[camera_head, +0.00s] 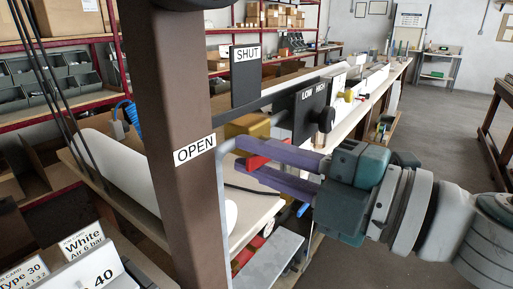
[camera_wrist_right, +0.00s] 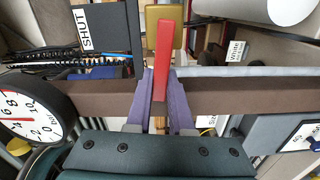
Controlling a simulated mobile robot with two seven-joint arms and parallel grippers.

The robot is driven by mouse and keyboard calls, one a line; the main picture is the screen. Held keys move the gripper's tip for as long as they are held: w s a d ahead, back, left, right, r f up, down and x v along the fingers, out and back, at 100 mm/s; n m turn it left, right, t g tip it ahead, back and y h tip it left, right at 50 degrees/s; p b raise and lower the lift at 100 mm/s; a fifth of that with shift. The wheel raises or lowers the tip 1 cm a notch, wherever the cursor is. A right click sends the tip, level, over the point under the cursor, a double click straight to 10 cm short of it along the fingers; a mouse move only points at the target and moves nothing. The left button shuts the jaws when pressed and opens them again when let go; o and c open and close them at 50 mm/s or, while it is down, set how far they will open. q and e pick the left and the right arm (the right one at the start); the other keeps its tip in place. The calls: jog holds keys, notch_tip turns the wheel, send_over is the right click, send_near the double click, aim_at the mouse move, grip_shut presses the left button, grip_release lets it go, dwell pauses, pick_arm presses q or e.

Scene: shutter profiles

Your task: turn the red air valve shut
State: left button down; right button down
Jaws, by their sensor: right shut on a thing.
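The red valve lever (camera_wrist_right: 164,55) runs from the brass-yellow valve body (camera_wrist_right: 166,18) down between the purple fingers of my right gripper (camera_wrist_right: 160,82) in the wrist view. The gripper is shut on the lever. In the head view, parts of the red lever (camera_head: 252,163) show beside the purple fingers of the right gripper (camera_head: 262,160), below the yellow valve body (camera_head: 250,125). The OPEN label (camera_head: 195,150) is on the brown post, left of the fingers. The SHUT label (camera_head: 246,54) is on a dark plate above the valve. My left gripper is out of view.
The brown post (camera_head: 172,90) stands close left of the valve. A dark LOW/HIGH plate (camera_head: 309,105) with a black knob (camera_head: 325,119) is just right of it. A round gauge (camera_wrist_right: 22,118) shows in the wrist view. The floor at the right is clear.

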jog(key=m+p, duration=0.1)
jog(key=r+m+p, duration=0.2)
jog(key=m+p, duration=0.1)
jog(key=shift+w+d+r, duration=0.2)
jog(key=shift+w+r, duration=0.05)
jog(key=shift+w+d+r+m+p, duration=0.2)
jog(key=shift+r+m+p, duration=0.15)
jog(key=shift+m+p, duration=0.5)
jog(key=m, duration=0.1)
jog(key=m+p, duration=0.1)
jog(key=m, duration=0.1)
jog(key=shift+w+d+r, duration=0.2)
jog(key=shift+w+r, duration=0.15)
jog(key=shift+r, duration=0.05)
jog(key=m, duration=0.1)
jog(key=m+p, duration=0.1)
jog(key=w+d+m, duration=0.1)
jog(key=shift+w+r+m, duration=0.1)
jog(key=shift+r+m, duration=0.15)
jog(key=shift+r, duration=0.05)
jog(key=shift+w+d+r+m+p, duration=0.15)
jog(key=shift+w+d+m, duration=0.2)
jog(key=shift+m, duration=0.75)
jog(key=shift+w+d+f+m+p, duration=0.15)
jog(key=shift+w+m, duration=0.25)
jog(key=shift+m, duration=0.7)
jog(key=shift+r, duration=0.1)
jog(key=c, duration=0.8)
grip_release()
